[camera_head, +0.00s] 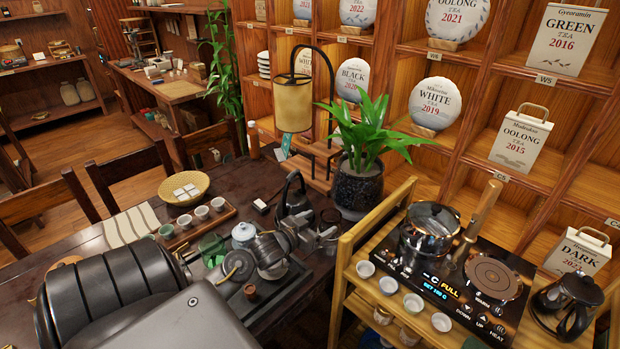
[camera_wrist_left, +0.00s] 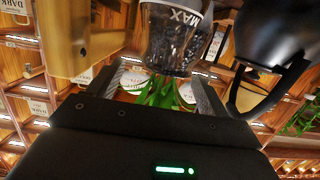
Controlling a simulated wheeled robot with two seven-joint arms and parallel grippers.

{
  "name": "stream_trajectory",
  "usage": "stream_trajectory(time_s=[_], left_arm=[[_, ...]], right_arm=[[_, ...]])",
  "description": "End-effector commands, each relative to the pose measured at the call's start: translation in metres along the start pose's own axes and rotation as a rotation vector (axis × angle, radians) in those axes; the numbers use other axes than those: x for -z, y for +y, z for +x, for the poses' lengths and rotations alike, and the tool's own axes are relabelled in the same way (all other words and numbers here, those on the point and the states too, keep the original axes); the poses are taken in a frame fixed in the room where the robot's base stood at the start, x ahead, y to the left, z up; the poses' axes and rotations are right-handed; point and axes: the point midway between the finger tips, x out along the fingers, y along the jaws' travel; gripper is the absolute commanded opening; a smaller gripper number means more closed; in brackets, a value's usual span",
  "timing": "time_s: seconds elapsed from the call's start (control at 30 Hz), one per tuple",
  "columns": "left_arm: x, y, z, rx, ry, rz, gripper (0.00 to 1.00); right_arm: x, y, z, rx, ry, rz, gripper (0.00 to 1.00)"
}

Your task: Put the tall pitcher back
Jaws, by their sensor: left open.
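My left gripper (camera_head: 318,236) is over the table's right side, beside the black kettle (camera_head: 293,196) and in front of the potted plant (camera_head: 358,180). In the left wrist view its fingers (camera_wrist_left: 160,76) are apart. A vessel with a white "MAX" mark (camera_wrist_left: 172,40) shows beyond and between them, with dark speckle visible in or through it. It looks like the tall pitcher, but I cannot tell for sure. Whether the fingers touch it is unclear. My right gripper is not in view.
A wooden cart (camera_head: 344,262) at right holds a hot plate (camera_head: 440,282), a glass pot (camera_head: 430,230), small cups and a dark kettle (camera_head: 568,302). The table holds a cup tray (camera_head: 196,226), a woven basket (camera_head: 184,187) and a lidded white pot (camera_head: 243,233). A lamp (camera_head: 292,105) stands behind.

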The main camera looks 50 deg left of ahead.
Motion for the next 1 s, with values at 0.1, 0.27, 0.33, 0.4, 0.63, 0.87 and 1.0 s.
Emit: stream_trajectory(time_s=[0.1, 0.27, 0.33, 0.4, 0.63, 0.87, 1.0], left_arm=[[-0.002, 0.000, -0.021, -0.001, -0.001, 0.002, 0.79], [0.000, 0.000, -0.036, -0.001, 0.000, 0.000, 0.79], [0.000, 0.000, -0.039, -0.001, 0.000, 0.000, 0.79], [0.001, 0.000, -0.040, -0.001, 0.000, 0.000, 0.79], [0.001, 0.000, -0.040, 0.000, 0.001, 0.000, 0.79], [0.001, 0.000, -0.040, 0.000, 0.001, 0.000, 0.79], [0.000, 0.000, -0.040, 0.000, 0.000, 0.000, 0.79]], right_arm=[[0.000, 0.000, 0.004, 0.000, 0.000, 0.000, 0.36], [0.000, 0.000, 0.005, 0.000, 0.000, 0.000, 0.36], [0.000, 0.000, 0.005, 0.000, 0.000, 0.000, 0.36], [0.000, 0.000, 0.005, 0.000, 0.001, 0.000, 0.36], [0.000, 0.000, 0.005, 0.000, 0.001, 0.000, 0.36], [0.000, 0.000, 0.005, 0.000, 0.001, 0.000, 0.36], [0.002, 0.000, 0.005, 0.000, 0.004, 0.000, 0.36]])
